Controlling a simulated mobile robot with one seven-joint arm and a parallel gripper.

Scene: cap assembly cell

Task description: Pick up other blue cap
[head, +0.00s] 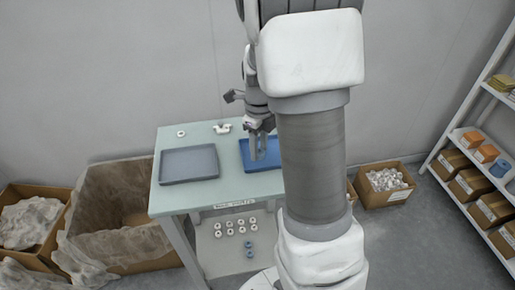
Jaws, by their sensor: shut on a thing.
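My gripper (258,154) points down over the blue tray (245,163) on the table. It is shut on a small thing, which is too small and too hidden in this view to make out. My arm hides the right part of the blue tray and of the table.
A grey-blue tray (189,165) stands empty at the left of the tabletop (232,190). A white ring (181,133) and a white fixture (222,128) are at the back edge. Cardboard boxes (140,190) stand left, another box (384,197) right, near a shelf rack (440,150).

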